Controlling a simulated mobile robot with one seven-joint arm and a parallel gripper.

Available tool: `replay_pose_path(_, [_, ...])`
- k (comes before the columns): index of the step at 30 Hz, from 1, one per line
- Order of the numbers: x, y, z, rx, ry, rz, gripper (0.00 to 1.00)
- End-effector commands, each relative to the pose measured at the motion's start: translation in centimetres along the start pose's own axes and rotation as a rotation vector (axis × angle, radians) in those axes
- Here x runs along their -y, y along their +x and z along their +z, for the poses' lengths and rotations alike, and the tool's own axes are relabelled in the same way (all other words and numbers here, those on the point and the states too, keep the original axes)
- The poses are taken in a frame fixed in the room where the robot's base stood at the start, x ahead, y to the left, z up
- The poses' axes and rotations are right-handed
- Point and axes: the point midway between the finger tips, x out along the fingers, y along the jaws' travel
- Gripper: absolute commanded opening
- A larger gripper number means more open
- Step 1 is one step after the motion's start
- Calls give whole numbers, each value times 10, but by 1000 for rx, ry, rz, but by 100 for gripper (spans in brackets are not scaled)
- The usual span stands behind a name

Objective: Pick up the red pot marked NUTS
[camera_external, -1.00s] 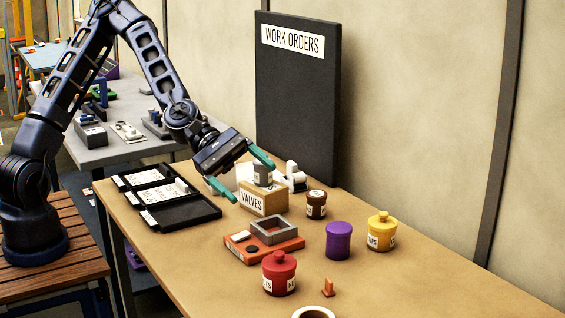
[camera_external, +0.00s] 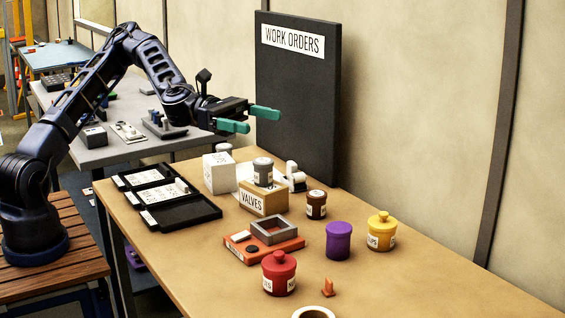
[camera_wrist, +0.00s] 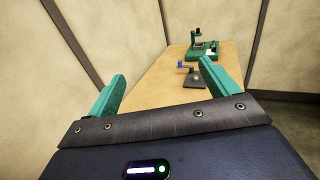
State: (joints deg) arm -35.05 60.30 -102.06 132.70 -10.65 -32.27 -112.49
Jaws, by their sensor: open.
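The red pot (camera_external: 279,273) with a knobbed lid and white labels stands upright near the front of the table. Its label text is only partly readable. My gripper (camera_external: 250,119) is raised high above the table's back left part, in front of the black board, and well apart from the red pot. Its teal fingers are spread and empty. In the wrist view my gripper (camera_wrist: 158,85) also shows open, pointing along the table, with nothing between the fingers. The red pot does not show in the wrist view.
A VALVES box (camera_external: 263,199) with a grey pot (camera_external: 263,172) on it stands behind an orange tray (camera_external: 264,248). A brown jar (camera_external: 316,204), a purple pot (camera_external: 339,241) and a yellow pot (camera_external: 382,232) stand to the right. The WORK ORDERS board (camera_external: 298,100) rises behind.

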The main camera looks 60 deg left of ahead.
Motion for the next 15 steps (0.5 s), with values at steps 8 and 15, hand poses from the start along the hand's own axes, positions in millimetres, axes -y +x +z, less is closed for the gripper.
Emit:
replay_pose_path(8, [1,0,-63,-2,-1,-2,86])
replay_pose_path(15, [1,0,-152,-4,-3,-4,86])
